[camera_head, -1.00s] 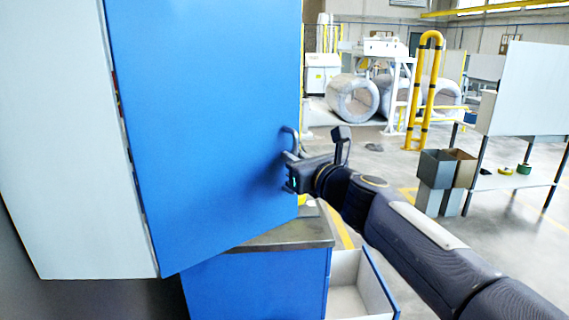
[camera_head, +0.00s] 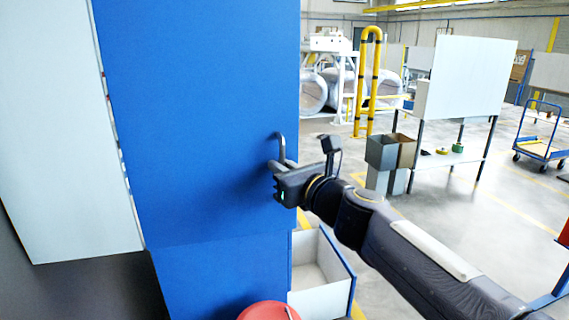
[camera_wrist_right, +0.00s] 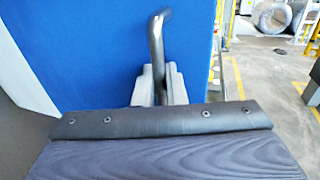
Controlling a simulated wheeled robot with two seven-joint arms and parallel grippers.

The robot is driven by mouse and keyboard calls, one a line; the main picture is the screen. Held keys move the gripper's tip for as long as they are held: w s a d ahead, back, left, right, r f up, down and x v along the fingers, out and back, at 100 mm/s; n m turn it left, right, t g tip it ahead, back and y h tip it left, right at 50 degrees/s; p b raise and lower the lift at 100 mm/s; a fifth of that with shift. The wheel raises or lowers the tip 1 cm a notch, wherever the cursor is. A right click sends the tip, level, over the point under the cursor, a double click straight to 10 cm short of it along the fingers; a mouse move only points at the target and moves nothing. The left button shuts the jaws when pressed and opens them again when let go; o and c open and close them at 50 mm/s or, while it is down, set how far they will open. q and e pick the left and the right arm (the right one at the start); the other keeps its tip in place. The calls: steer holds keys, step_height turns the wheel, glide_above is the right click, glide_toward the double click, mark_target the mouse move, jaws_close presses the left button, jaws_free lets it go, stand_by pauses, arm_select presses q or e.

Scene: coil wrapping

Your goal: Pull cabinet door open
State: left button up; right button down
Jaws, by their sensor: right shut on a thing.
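The blue cabinet door (camera_head: 195,110) fills the middle left of the head view and stands ajar. A narrow gap runs along its left edge beside the pale cabinet side (camera_head: 55,130). A grey bar handle (camera_head: 282,146) is near the door's right edge. My right gripper (camera_head: 279,180) is shut on the handle's lower part. In the right wrist view, the handle (camera_wrist_right: 157,45) rises between the two fingers (camera_wrist_right: 159,86) in front of the blue door. The cabinet's inside is mostly hidden. My left gripper is not in view.
An open white drawer with a blue front (camera_head: 338,262) sticks out below the door. A red round object (camera_head: 268,311) is at the bottom edge. Open floor lies between.

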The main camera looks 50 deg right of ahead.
steer(key=shift+s+a, duration=0.1)
steer(key=shift+a, duration=0.1)
steer(key=c, duration=1.6)
jaws_free()
steer(key=shift+c, duration=0.2)
steer(key=p+v, duration=0.2)
steer(key=v, duration=0.5)
steer(key=shift+s+p, duration=0.3)
steer(key=shift+s, duration=0.1)
steer(key=shift+s+a, duration=0.1)
